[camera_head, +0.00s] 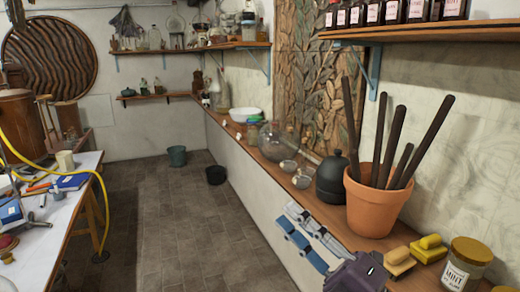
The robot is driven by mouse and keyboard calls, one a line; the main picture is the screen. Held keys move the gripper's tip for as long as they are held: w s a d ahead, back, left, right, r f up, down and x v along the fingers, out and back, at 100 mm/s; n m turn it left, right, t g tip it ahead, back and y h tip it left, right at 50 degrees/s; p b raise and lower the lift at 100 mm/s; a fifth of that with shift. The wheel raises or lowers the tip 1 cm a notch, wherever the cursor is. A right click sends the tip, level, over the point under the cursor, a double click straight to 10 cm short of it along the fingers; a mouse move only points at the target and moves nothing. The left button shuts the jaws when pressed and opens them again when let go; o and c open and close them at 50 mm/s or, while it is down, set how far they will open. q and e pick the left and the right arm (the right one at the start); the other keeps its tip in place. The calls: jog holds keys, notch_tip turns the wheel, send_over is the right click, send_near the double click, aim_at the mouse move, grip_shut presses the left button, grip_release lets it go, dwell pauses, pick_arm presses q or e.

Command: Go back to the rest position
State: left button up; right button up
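My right gripper (288,216) is at the bottom centre of the head view, in front of the wall shelf's edge. Its two grey-blue fingers point up and to the left, parallel with a gap between them, and nothing shows between them. My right wrist, dark purple-grey, is at the bottom edge. My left gripper is not in view.
A wooden ledge (326,220) runs along the right wall with a terracotta pot (372,210) of dark rods, a dark bottle (331,182), glassware and a labelled jar (465,264). A cluttered workbench (62,215) stands left. The tiled floor (170,225) between is mostly clear, with two buckets farther back.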

jog(key=w+d+f+m+t+h, duration=0.2)
jog(key=d+f+m+h, duration=1.4)
jog(key=m, duration=0.4)
jog(key=s+d+f+m+g+h, duration=0.1)
jog(key=s+f+m+g+h, duration=0.35)
jog(key=f, duration=0.75)
jog(key=s+a+f+g+y, duration=0.1)
jog(key=s+f+g, duration=0.2)
jog(key=s+f, duration=0.35)
jog(key=s+a+f+m+g+y, duration=0.1)
jog(key=s+f+g, duration=0.25)
jog(key=s, duration=0.55)
jog(key=s+a+f+g+y, duration=0.1)
jog(key=s+f+g+y, duration=0.2)
jog(key=s, duration=0.5)
notch_tip(320, 180, down, 26)
jog(key=g+h+b, duration=0.1)
jog(key=s+d+f+g+b, duration=0.1)
jog(key=s+d+f, duration=0.2)
jog(key=s+f, duration=1.5)
jog(key=shift+s+d+f+g, duration=0.15)
jog(key=shift+s+f+g, duration=0.15)
jog(key=shift+g, duration=0.1)
